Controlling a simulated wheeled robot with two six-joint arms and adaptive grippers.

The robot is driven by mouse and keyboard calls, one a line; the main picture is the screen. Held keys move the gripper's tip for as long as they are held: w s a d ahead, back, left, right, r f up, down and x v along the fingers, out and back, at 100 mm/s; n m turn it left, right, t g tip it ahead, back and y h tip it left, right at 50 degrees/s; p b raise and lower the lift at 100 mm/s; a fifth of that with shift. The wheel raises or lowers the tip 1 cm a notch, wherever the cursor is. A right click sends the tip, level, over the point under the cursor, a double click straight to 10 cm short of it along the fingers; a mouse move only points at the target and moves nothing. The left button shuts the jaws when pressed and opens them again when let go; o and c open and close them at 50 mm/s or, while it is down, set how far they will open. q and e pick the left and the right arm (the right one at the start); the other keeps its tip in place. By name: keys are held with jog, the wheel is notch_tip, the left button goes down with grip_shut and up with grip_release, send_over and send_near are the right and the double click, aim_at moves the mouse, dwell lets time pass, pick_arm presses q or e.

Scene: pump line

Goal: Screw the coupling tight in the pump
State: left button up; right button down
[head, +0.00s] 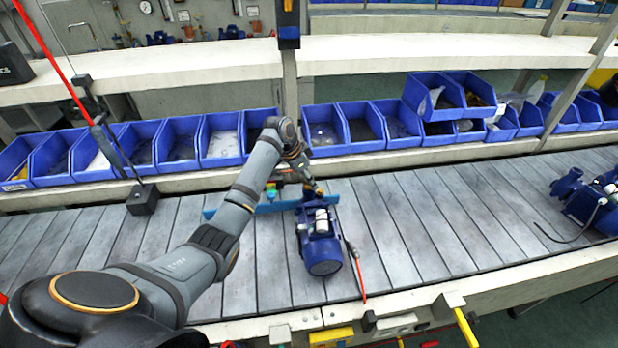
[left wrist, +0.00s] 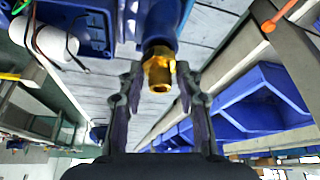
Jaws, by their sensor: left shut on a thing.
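A blue pump (head: 324,252) stands on the slatted line, its round end toward the near edge. In the left wrist view, the pump body (left wrist: 95,30) fills the upper left. The brass coupling (left wrist: 158,70) sticks out of the pump's blue port toward my wrist. My left gripper (left wrist: 157,72) has one finger on each side of the coupling and is shut on it. In the head view my left gripper (head: 312,187) is at the far end of the pump, and the coupling is mostly hidden there. How deep the thread sits cannot be told. My right gripper is not in view.
A blue bar (head: 285,206) lies across the line by the pump. A red-tipped cable (head: 357,270) lies to the pump's right. Blue bins (head: 221,140) line the far edge. Another blue pump (head: 585,205) stands far right; the slats (head: 440,225) between are mostly clear.

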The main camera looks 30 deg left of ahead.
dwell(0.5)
pick_arm(q)
jog(key=shift+f, duration=0.2)
jog(key=o, duration=1.2)
jog(key=shift+o, duration=0.2)
jog(key=shift+s+a+r+p, duration=0.1)
jog(key=shift+r+p, duration=0.3)
jog(key=shift+p, duration=0.2)
jog(key=p+v, duration=0.5)
jog(key=p, duration=0.1)
jog(key=shift+s, duration=0.1)
